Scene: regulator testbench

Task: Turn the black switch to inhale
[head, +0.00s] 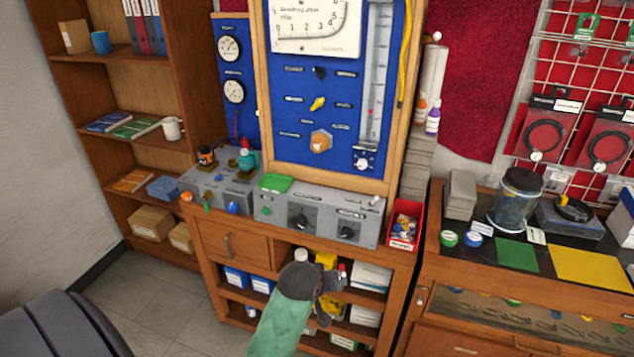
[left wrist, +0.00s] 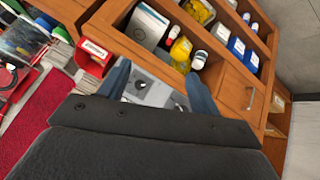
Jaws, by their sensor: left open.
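A small black switch (head: 320,72) sits on the blue panel (head: 287,52) below the large white meter; the labels beside it are too small to read. Black knobs, a left one (head: 301,220) and a right one (head: 346,232), sit on the grey console below the panel. In the left wrist view my left gripper (left wrist: 156,72) is open and empty. Part of the grey console with a black knob (left wrist: 141,84) shows between its fingers. My right gripper is not in view.
A yellow lever (head: 317,103) and an orange knob (head: 320,141) sit below the black switch. A grey box with coloured valves (head: 215,186) stands left of the console, and a red bin (head: 405,224) stands right. Shelves below hold boxes and bottles.

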